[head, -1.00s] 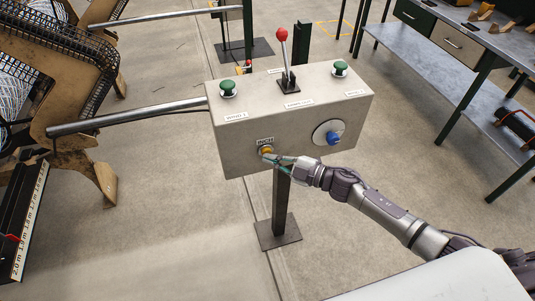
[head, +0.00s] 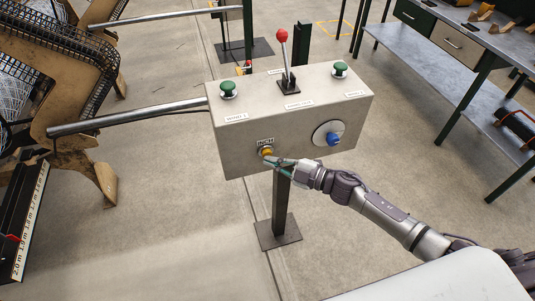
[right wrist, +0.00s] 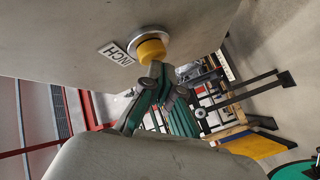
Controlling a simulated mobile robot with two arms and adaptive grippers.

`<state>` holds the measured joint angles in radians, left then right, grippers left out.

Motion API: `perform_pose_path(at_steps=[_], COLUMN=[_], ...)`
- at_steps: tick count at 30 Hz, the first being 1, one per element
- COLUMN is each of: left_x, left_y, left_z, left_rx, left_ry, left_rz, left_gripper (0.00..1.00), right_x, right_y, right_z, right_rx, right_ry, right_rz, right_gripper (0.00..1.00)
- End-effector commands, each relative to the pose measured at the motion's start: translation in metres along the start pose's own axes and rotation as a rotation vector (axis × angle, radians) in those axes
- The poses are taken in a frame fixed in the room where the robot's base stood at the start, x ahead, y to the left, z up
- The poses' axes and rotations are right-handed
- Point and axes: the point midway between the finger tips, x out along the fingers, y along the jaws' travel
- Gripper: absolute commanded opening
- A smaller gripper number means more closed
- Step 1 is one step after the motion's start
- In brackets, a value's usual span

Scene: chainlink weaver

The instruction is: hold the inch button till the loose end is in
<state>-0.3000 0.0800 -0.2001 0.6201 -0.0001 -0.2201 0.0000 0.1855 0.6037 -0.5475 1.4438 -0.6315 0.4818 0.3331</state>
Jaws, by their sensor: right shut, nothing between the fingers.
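The yellow inch button (head: 266,151) sits on the front face of the grey control box (head: 235,146), under an INCH label. My right gripper (head: 269,161) is shut and empty, with its tips just below and in front of the button. In the right wrist view the yellow button (right wrist: 151,49) is close beyond the closed fingertips (right wrist: 155,68); I cannot tell whether they touch it. The wire mesh machine (head: 85,75) stands at the left. I cannot make out a loose end. My left gripper is not in view.
The box also carries a blue knob (head: 333,138), two green buttons (head: 228,89) and a red-topped lever (head: 282,36). A scale rule (head: 30,225) with a red mark is at the lower left. A workbench (head: 470,40) stands at the upper right. Open floor lies between.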

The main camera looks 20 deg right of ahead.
Motion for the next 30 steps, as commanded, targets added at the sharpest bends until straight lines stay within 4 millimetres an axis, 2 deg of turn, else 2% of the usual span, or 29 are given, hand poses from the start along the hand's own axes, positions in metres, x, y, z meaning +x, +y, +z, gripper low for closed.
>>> perform_pose_path(at_steps=[16,30], left_x=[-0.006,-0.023], left_y=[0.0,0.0], left_z=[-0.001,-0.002], left_rx=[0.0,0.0], left_ry=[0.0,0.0], left_rz=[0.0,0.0], left_gripper=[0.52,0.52], right_x=[-0.009,-0.039], right_y=[-0.007,-0.028], right_z=[-0.007,-0.029], right_rx=[0.002,0.003], right_ry=[0.001,0.0], right_rz=[-0.002,-0.002], right_gripper=[0.0,0.0])
